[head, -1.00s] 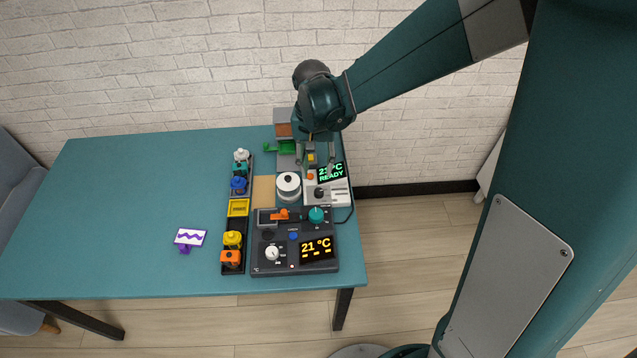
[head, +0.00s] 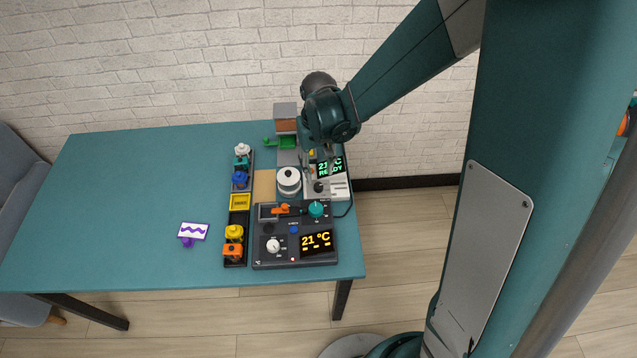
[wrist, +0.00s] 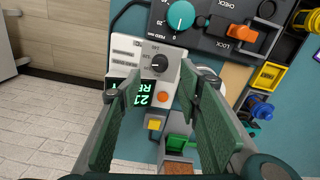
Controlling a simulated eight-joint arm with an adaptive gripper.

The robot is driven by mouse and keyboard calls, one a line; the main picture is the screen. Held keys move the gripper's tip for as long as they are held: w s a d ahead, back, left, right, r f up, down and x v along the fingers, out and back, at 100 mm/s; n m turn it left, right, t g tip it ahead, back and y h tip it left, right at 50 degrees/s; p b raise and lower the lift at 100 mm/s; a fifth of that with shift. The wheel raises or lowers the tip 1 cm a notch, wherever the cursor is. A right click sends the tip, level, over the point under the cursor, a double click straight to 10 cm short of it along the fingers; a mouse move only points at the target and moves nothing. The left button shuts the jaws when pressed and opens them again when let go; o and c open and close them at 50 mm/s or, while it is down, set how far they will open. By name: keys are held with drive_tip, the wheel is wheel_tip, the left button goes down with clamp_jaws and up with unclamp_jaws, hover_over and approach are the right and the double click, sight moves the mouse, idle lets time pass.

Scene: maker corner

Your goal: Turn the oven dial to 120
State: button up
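A white unit (head: 341,190) with a green display reading 21 °C READY stands at the table's right side. A dark unit (head: 262,252) nearer the front has an amber 21 °C display and a white dial (head: 273,245).
A white spool (head: 289,180) stands left of the white unit. The dark unit carries a teal knob (wrist: 180,16) and an orange lever (wrist: 242,33). A rack of coloured parts (head: 239,218) lies further left. The table's left half is mostly clear.

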sight(318, 186)
drive_tip(key=shift+f+b, duration=0.6)
drive_tip(key=shift+f, duration=3.2)
drive_tip(key=shift+c, duration=0.5)
drive_tip(key=c, duration=0.8)
